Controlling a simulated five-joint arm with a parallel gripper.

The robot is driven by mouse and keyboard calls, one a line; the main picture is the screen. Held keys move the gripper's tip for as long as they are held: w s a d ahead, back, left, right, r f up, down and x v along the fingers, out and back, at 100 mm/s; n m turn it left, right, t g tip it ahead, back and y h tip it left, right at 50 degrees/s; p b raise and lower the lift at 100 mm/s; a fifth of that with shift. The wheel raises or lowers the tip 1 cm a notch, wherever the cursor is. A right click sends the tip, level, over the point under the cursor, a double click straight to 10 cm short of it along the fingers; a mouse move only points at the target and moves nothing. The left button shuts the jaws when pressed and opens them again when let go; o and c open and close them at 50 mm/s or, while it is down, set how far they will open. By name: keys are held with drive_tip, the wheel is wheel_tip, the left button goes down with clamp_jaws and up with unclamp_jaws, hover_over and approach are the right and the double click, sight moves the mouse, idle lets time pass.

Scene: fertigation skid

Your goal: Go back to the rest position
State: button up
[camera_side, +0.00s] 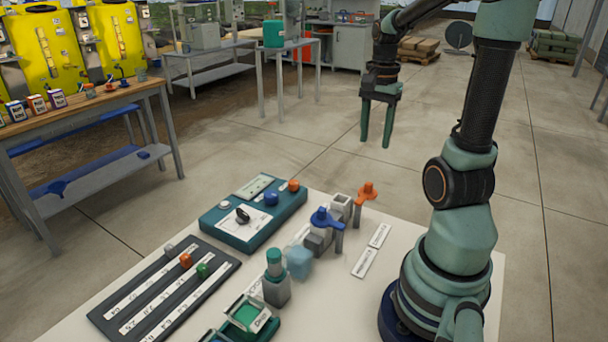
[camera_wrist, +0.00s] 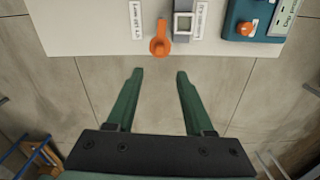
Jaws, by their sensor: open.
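My gripper (camera_side: 376,138) hangs in the air beyond the far edge of the white table, fingers pointing down and apart, with nothing between them. In the wrist view my gripper (camera_wrist: 158,75) shows two green fingers spread over bare floor. The orange valve handle (camera_side: 367,191) stands at the table's far edge, below and apart from the fingers; it also shows in the wrist view (camera_wrist: 160,42) ahead of the fingertips. A blue valve handle (camera_side: 322,217) stands left of it.
On the white table (camera_side: 340,293) stand a teal control box (camera_side: 228,222), a dark slider panel (camera_side: 130,312), a green-capped bottle (camera_side: 276,285) and a green tray (camera_side: 245,314). A wooden bench (camera_side: 100,98) stands at the left. The floor around my gripper is clear.

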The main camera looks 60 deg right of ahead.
drive_tip(key=shift+r, duration=0.2)
drive_tip(key=w+a+r+n+t, duration=0.1)
drive_tip(key=w+a+n+t, duration=0.1)
drive_tip(key=a+n, duration=0.7)
drive_tip(key=w+a+r+n+t, duration=0.2)
drive_tip(key=w+a+n+t, duration=0.1)
drive_tip(key=a+n, duration=0.7)
drive_tip(key=w+a, duration=0.1)
drive_tip(key=a, duration=0.3)
drive_tip(key=shift+w+a+r+t, duration=0.3)
drive_tip(key=shift+a, duration=0.1)
